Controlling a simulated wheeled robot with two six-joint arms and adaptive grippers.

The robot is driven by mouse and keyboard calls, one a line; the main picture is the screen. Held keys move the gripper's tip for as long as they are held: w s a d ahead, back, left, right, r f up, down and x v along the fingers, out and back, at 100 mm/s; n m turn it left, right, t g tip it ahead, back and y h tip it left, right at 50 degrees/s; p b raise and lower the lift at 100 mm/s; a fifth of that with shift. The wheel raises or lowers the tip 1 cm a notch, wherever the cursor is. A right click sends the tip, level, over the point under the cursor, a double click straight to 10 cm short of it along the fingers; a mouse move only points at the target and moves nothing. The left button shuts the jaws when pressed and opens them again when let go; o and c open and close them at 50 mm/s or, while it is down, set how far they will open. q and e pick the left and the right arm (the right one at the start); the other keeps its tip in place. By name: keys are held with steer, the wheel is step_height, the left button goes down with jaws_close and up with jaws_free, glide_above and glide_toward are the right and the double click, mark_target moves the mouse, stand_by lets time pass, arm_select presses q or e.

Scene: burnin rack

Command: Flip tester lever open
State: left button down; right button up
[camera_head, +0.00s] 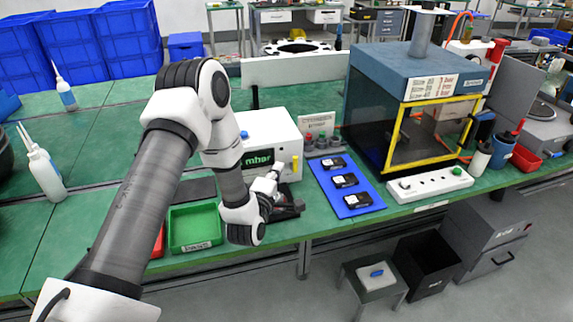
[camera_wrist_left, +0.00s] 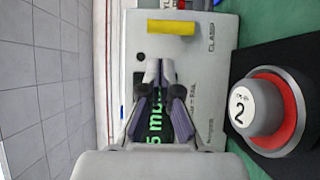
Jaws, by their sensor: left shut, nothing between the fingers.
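The tester is a white box (camera_head: 262,128) with a green "mbar" display, on the green bench behind my left gripper. Its small yellow lever (camera_head: 295,164) shows at the right of its front. In the left wrist view the tester's front panel (camera_wrist_left: 215,60) fills the middle, turned sideways, and the yellow lever (camera_wrist_left: 171,27) lies near the top beside the word CLAMP. My left gripper (camera_head: 277,176) is shut and empty in front of the tester. In the wrist view its fingertips (camera_wrist_left: 160,70) are below the lever in the picture, apart from it, and partly cover the display.
A round button marked 2 (camera_wrist_left: 242,107) with a red ring is close to the gripper's side. A blue mat (camera_head: 328,186) with several black devices lies right of the tester. A green tray (camera_head: 194,240) sits at the front left. A yellow-framed chamber (camera_head: 380,92) stands further right.

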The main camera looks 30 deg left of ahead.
mark_target(294, 162)
arm_select(q)
steer(key=shift+w+d, duration=0.8)
steer(key=shift+w, duration=0.35)
steer(key=shift+a, duration=0.1)
